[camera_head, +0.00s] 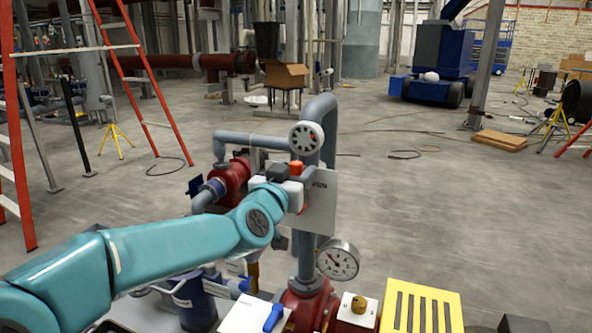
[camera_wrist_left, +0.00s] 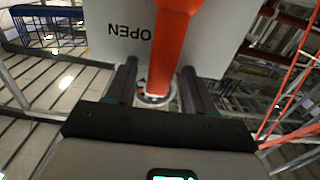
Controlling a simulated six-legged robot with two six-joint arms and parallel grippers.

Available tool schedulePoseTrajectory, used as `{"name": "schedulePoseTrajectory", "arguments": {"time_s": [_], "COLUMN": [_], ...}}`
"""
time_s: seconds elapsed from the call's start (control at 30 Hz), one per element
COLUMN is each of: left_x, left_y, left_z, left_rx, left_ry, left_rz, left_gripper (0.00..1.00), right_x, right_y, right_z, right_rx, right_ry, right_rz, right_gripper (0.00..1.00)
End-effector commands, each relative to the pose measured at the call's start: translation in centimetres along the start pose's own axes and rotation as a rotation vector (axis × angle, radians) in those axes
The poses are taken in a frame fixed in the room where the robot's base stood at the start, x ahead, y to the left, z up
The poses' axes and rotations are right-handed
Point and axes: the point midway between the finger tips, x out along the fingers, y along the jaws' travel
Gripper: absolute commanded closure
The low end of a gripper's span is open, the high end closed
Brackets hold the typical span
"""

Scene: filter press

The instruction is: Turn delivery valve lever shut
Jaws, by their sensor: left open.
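The orange-red delivery valve lever (camera_head: 296,168) shows only in part in the head view, beside the white sign plate (camera_head: 319,208) on the grey pipe. In the left wrist view the lever (camera_wrist_left: 172,45) comes down from the top edge to a round fitting (camera_wrist_left: 153,98). The plate (camera_wrist_left: 100,27) behind it reads OPEN, upside down there. My left gripper (camera_head: 291,184) is at the lever. Its two dark fingers (camera_wrist_left: 158,78) are open, one on each side of the lever's lower part; contact cannot be told. My right gripper is not in view.
A red pump (camera_head: 231,180) and grey pipes stand behind my left arm. A yellow slotted guard (camera_head: 421,306) is at the lower right. The floor beyond is largely clear.

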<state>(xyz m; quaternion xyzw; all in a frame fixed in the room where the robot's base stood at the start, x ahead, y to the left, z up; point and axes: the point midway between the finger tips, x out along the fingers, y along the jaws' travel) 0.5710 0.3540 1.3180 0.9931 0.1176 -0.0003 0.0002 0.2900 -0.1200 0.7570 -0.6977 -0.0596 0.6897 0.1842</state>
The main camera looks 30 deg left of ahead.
Motion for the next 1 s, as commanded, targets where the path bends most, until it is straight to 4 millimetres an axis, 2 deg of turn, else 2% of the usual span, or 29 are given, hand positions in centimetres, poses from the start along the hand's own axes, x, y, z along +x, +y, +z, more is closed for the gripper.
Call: {"name": "schedulePoseTrajectory", "arguments": {"time_s": [0.13,0.37,0.4,0.47,0.5,0.57,0.83,1.0], "left_x": [0.9,1.0,1.0,1.0,1.0,1.0,1.0,0.9], "left_y": [0.0,0.0,0.0,0.0,0.0,0.0,-0.1,-0.6], "left_z": [0.0,0.0,0.0,0.0,0.0,0.0,0.1,0.4], "left_rx": [0.0,0.0,0.0,0.001,0.0,0.001,-0.013,-0.074], "left_ry": [0.0,0.0,0.0,0.0,0.0,0.0,0.0,0.0], "left_rz": [0.0,0.0,0.0,0.0,0.0,0.0,0.0,0.0], "left_gripper": [0.47,0.47,0.5,0.7,0.83,1.0,1.0,1.0], "right_x": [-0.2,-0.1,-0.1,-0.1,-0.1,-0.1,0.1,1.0], "right_y": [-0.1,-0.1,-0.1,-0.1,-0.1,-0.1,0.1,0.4], "right_z": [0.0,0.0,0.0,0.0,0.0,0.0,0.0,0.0], "right_rx": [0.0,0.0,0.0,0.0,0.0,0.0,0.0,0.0], "right_ry": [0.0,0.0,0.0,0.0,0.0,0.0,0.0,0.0], "right_rz": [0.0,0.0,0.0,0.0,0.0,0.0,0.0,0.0], "right_gripper": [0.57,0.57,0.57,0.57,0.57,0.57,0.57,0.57]}}
